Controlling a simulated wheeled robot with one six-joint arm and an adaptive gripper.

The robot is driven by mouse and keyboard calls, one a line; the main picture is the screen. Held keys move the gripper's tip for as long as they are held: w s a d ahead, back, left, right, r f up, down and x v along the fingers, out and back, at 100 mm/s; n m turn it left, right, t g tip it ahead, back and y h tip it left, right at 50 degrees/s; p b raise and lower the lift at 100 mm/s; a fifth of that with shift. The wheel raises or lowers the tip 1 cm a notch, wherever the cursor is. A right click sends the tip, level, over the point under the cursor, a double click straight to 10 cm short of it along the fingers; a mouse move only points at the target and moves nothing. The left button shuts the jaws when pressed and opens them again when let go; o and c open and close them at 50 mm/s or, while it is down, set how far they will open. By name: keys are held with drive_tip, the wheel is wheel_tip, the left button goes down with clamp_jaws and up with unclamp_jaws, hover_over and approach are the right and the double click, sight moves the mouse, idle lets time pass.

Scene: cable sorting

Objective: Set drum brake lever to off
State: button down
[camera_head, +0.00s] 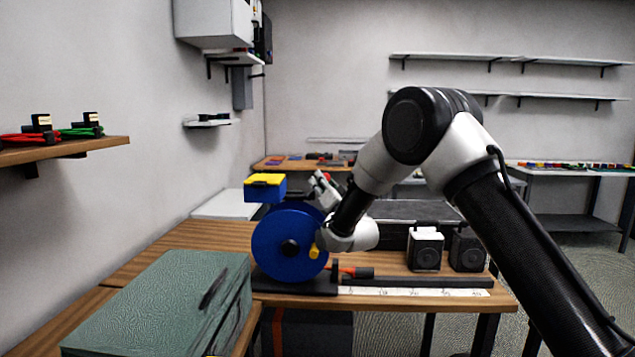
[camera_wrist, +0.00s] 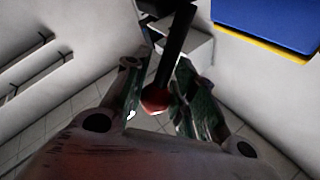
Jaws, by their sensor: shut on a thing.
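A blue cable drum (camera_head: 278,243) with a dark hub stands on a black base on the wooden bench. In the head view my gripper (camera_head: 322,188) is at the drum's upper right side. The wrist view shows a black lever (camera_wrist: 175,50) with a red knob (camera_wrist: 154,100) at its end. My gripper (camera_wrist: 158,98) is shut on the lever at the red knob, one finger on each side. I cannot make out the lever in the head view, and no markings show its setting.
A blue and yellow box (camera_head: 265,188) is just left of my gripper, and its blue side fills the upper right of the wrist view. A green case (camera_head: 160,300) lies at the front left. Two black speaker-like boxes (camera_head: 425,250) stand on the right of the bench (camera_head: 400,302).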

drive_tip(key=shift+d+f+m+t+h, duration=0.2)
drive_tip(key=shift+m+t, duration=0.05)
drive_tip(key=shift+m, duration=0.3)
drive_tip(key=shift+d+f+m+t+h, duration=0.15)
drive_tip(key=shift+m+t+h, duration=0.1)
drive_tip(key=shift+m, duration=0.3)
drive_tip(key=c, duration=1.2)
unclamp_jaws()
drive_tip(key=shift+o, duration=0.2)
drive_tip(key=v, duration=1.2)
drive_tip(key=shift+f, duration=0.1)
drive_tip(key=shift+c, duration=0.2)
